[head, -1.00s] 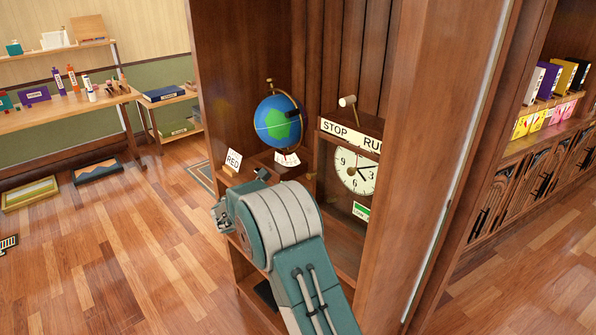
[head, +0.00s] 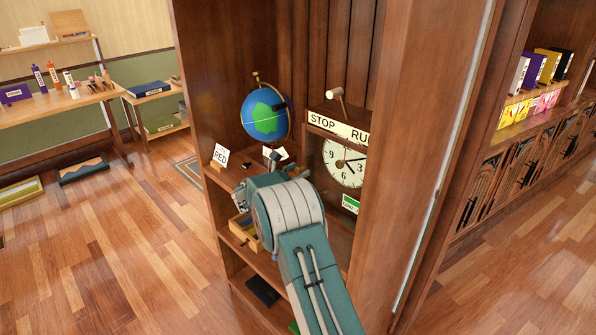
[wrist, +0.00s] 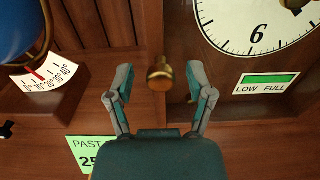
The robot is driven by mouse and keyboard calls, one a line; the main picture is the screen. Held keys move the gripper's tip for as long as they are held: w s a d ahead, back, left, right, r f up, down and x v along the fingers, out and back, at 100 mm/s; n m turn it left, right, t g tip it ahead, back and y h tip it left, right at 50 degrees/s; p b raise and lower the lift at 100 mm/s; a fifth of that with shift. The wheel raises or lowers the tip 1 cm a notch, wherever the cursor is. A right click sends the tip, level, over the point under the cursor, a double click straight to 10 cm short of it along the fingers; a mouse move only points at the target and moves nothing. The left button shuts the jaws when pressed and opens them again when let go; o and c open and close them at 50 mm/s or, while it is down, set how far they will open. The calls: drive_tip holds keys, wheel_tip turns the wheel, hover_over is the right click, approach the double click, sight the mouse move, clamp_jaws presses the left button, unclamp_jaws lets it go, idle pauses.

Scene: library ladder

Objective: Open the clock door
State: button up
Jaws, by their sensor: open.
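The clock (head: 345,164) stands in the wooden bookcase, right of the globe, under a sign reading STOP and part of another word. The wrist view shows the lower part of its white face (wrist: 262,22) with the 6. A round brass knob (wrist: 160,74) sits on a wooden upright at the left of the clock, and I take this upright to be the edge of the clock door. My gripper (wrist: 158,84) is open, one finger on each side of the knob in the picture. I cannot tell whether the fingers reach its depth.
The blue globe (head: 266,114) stands left of the clock, with a scale (wrist: 42,76) on its base. A RED card (head: 220,156) stands at the shelf's left. The bookcase side panel (head: 405,150) rises close on the right. A LOW FULL gauge (wrist: 266,83) is below the clock face.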

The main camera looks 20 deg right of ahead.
drive_tip(key=shift+c, duration=0.3)
clamp_jaws()
drive_tip(key=shift+a, duration=0.15)
